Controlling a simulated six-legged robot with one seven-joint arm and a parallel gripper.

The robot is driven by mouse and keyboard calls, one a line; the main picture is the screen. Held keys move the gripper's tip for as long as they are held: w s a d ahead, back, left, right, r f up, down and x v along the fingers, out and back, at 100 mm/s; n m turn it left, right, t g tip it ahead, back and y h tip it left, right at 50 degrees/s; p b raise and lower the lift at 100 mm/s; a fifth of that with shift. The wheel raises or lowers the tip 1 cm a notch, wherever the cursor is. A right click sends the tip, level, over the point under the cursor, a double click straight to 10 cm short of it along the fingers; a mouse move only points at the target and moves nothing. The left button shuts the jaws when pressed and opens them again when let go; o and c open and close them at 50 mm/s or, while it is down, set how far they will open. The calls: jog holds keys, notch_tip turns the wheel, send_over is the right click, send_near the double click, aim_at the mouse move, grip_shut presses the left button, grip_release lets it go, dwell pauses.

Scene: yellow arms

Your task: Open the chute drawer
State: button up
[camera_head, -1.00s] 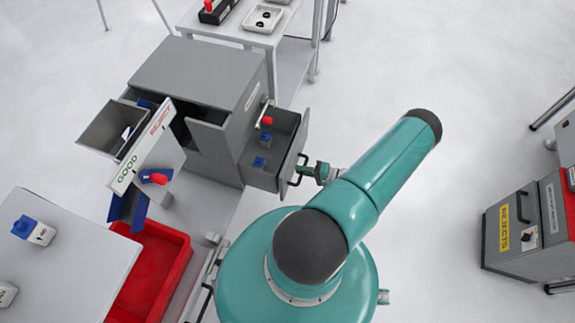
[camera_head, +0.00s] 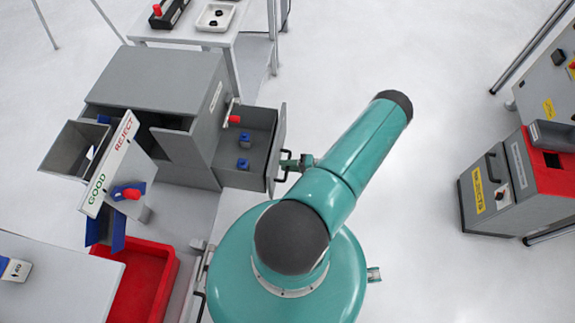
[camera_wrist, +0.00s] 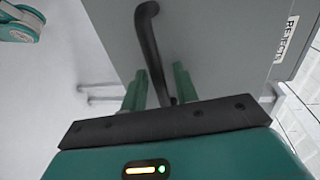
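The chute drawer (camera_head: 262,155) stands pulled out of the right side of the grey cabinet (camera_head: 160,80), its inside showing. Two blue pieces (camera_head: 244,140) lie in it. Its dark bar handle is on the outer face, and the handle (camera_wrist: 150,40) is large in the wrist view. My gripper (camera_head: 287,162) is at the handle in the head view. In the wrist view my gripper's two green fingers (camera_wrist: 160,88) stand apart on either side of the bar, with a gap visible on the left. Contact with the bar is unclear.
A GOOD/REJECT sign (camera_head: 110,165) and a red bin (camera_head: 140,283) are at left. A white table (camera_head: 50,265) is at lower left. A rejects box (camera_head: 500,190) stands at right. The floor between drawer and box is clear.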

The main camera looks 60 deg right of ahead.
jog(key=v, duration=1.3)
jog(key=shift+s, duration=0.4)
